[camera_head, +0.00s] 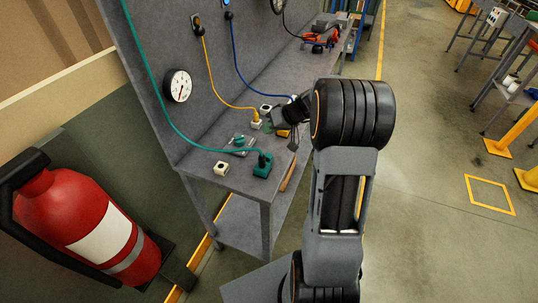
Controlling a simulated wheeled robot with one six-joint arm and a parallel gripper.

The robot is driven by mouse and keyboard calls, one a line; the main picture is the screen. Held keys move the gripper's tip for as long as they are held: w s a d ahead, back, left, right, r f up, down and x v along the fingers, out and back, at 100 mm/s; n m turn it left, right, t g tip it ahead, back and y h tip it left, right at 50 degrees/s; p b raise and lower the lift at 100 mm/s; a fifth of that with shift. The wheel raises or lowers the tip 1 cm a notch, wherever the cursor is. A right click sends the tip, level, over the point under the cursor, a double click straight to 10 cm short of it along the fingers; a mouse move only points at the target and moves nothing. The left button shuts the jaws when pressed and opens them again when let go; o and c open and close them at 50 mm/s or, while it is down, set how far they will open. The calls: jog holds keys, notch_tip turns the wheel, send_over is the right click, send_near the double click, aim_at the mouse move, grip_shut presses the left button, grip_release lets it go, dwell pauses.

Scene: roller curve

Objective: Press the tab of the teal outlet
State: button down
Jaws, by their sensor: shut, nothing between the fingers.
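The teal outlet (262,171) sits near the front end of the grey bench. A teal plug stands in its top, with a teal cable (176,124) running up the back panel. Its tab is too small to make out. My gripper (287,122) is over the bench, behind and to the right of the teal outlet and apart from it. It looks shut and empty. My own arm hides part of it, and its fingertips are hard to see.
A white block (221,168) and a grey-and-teal item (240,141) lie near the teal outlet. A yellow cable (216,82) and a blue cable (243,72) hang behind. A gauge (178,86) is on the panel. A fire extinguisher (85,220) stands left.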

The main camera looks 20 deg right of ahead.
aim_at(269, 154)
notch_tip(269, 154, down, 8)
jog(key=b, duration=0.4)
jog(key=shift+b, duration=0.4)
jog(key=shift+f+b, duration=0.4)
jog(key=shift+b, duration=0.15)
jog(key=shift+f+b, duration=0.85)
jog(key=shift+b, duration=0.65)
dwell(1.9)
jog(key=shift+r, duration=0.1)
dwell(0.4)
jog(key=shift+r, duration=0.8)
jog(key=shift+r+p, duration=1.25)
jog(key=shift+r, duration=1.25)
jog(key=shift+s, duration=0.1)
